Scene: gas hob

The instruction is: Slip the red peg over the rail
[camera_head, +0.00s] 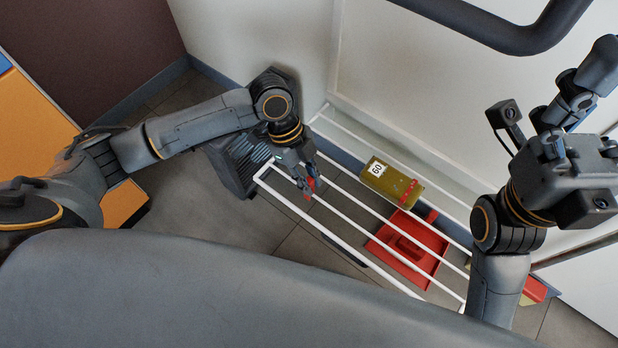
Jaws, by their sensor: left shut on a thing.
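The red peg (311,186) is small in the head view and sits at the fingertips of my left gripper (304,181). My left gripper is shut on it and covers part of it. The white rack (345,245) has several parallel rails running from upper left to lower right. The peg is close by the rails near the rack's left end. I cannot tell whether it touches a rail or straddles one. My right gripper (562,110) is raised at the right, away from the rack, and I cannot tell how far its fingers are apart.
A yellow-green box (390,180) marked 60 shows among the rails. A red dustpan-like thing (408,240) shows below them. A dark ribbed object (238,165) stands left of the rack. A dark curved bar (490,32) crosses the top. Bare floor shows left of the rack.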

